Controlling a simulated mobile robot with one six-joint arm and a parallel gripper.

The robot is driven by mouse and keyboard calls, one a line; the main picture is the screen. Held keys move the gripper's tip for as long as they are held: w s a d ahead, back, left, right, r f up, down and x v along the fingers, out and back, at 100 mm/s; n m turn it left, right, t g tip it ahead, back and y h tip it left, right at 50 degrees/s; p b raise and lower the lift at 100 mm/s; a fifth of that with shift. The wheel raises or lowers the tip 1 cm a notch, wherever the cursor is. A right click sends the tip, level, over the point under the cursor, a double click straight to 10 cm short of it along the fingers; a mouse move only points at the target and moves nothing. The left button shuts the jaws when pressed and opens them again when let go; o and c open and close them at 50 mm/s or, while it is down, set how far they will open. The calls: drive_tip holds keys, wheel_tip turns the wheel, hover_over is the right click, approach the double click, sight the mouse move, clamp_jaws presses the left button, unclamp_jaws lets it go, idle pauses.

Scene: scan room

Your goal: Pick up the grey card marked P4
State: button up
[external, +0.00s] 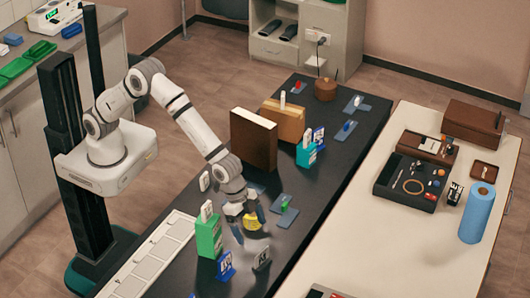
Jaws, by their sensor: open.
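A small grey card-like piece (262,259) stands on the dark table near its front end. Its marking is too small to read, so I cannot tell whether it is P4. My gripper (250,228) points down above the table, behind and slightly left of the grey piece and apart from it. Its fingers are spread. A yellow object (255,221) shows between or just behind the fingers; I cannot tell whether they touch it.
A green box (209,236) with a white tag stands left of my gripper. A blue stand (226,267) is in front. Small pads with objects (284,210) lie to the right. A brown upright box (253,139) is farther back. A cream table (345,245) adjoins on the right.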

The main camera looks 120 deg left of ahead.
sight(261, 256)
drive_tip(key=shift+w+d+p+x, duration=0.15)
drive_tip(key=shift+p+x, duration=0.3)
drive_tip(key=shift+x, duration=1.55)
drive_tip(key=shift+w+d+p+x, duration=0.15)
drive_tip(key=shift+p+x, duration=0.25)
drive_tip(key=shift+x, duration=1.55)
drive_tip(key=shift+d+p+x, duration=0.15)
drive_tip(key=shift+p+x, duration=0.3)
drive_tip(key=shift+x, duration=1.55)
drive_tip(key=shift+r, duration=0.15)
drive_tip(key=shift+c, duration=0.2)
drive_tip(key=c, duration=1)
drive_tip(key=shift+r, duration=0.15)
